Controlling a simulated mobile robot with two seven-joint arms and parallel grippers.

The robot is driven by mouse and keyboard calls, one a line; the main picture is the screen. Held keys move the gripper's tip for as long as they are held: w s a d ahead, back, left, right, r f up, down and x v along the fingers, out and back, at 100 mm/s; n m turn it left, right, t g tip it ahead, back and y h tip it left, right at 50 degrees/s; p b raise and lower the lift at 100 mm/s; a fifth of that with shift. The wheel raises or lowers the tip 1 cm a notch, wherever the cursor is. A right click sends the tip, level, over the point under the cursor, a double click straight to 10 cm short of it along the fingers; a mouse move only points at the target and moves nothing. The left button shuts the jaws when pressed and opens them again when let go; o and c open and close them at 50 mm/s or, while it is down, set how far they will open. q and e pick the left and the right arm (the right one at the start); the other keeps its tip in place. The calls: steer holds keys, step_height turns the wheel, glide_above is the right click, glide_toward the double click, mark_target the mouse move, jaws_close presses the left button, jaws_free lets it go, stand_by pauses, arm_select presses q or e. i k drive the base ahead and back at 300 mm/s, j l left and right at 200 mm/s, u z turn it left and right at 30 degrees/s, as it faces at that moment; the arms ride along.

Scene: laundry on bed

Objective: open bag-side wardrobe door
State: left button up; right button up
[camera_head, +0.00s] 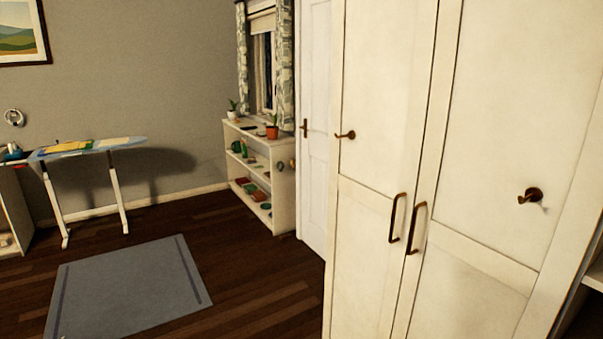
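A tall cream wardrobe stands at the right in the head view, with a left door (376,100) and a right door (505,95). Both doors look shut. The left door has a bronze bar handle (391,218) near the middle seam, and the right door has a matching bar handle (411,228) beside it. A bronze hook (345,135) is on the left door and another hook (531,196) is on the right door. I see no bag, so I cannot tell which door is on its side. Neither of my grippers is in view.
A grey rug (130,288) lies on the dark wood floor (262,300) left of the wardrobe. An ironing board (90,147) stands by the back wall. A low white shelf (283,185) with plants stands under the window, next to a white room door (314,120).

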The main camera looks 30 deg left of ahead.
mark_target(383, 55)
steer(key=u, duration=0.5)
steer(key=i+j+z, duration=0.3)
steer(key=i+j, duration=0.15)
steer(key=j, duration=0.2)
steer(key=i+j+z, duration=0.15)
steer(key=i+j, duration=0.1)
steer(key=j, duration=0.1)
